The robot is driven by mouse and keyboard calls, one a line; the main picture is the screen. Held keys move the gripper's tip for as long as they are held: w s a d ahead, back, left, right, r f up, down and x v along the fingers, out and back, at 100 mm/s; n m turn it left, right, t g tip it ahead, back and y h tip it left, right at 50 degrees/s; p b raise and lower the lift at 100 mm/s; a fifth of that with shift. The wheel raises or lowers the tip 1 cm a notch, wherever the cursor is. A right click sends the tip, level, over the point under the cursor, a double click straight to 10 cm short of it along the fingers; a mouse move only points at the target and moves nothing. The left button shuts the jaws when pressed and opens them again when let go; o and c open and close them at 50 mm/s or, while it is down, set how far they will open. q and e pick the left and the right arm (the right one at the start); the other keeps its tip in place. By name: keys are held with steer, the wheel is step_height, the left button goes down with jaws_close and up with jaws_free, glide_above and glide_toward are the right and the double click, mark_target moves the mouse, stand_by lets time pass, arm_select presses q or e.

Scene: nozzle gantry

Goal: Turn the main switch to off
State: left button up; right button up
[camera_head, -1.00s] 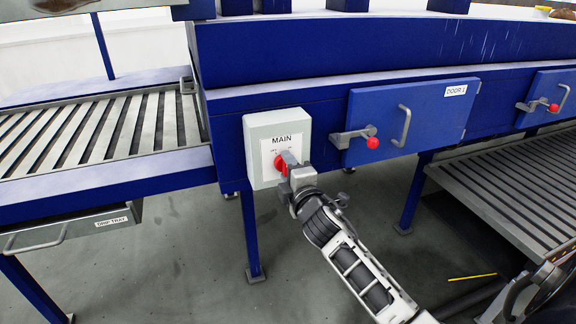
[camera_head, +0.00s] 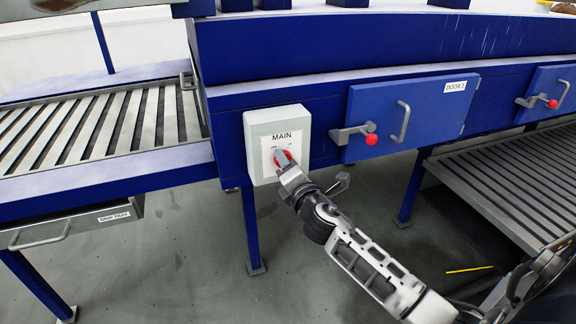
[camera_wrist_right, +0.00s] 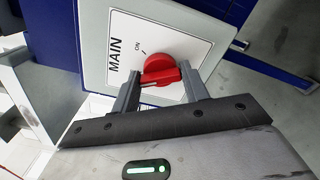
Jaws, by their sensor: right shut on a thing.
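The main switch is a grey box (camera_head: 258,140) on the blue frame, with a white plate labelled MAIN. Its red knob (camera_head: 283,157) is partly hidden by my right gripper (camera_head: 285,161) in the head view. In the right wrist view, the red knob (camera_wrist_right: 161,71) sits between the two fingers of my right gripper (camera_wrist_right: 160,77), which is shut on it. The ON mark shows beside the knob there; the OFF mark is hidden or too small to read clearly. My left gripper is not in view.
The blue DOOR 1 panel (camera_head: 385,130), with a red-tipped latch (camera_head: 352,135) and a grey handle (camera_head: 402,122), is right of the switch box. A slatted bed (camera_head: 90,125) and drip tray (camera_head: 75,223) are left. Floor below the box is clear.

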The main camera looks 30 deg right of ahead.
steer(key=shift+f, duration=0.1)
steer(key=o, duration=1)
steer(key=shift+s, duration=0.1)
steer(key=b+v, duration=0.2)
steer(key=v, duration=1.3)
steer(key=shift+s+a+b, duration=0.2)
steer(key=shift+s+b, duration=0.1)
steer(key=shift+s, duration=0.1)
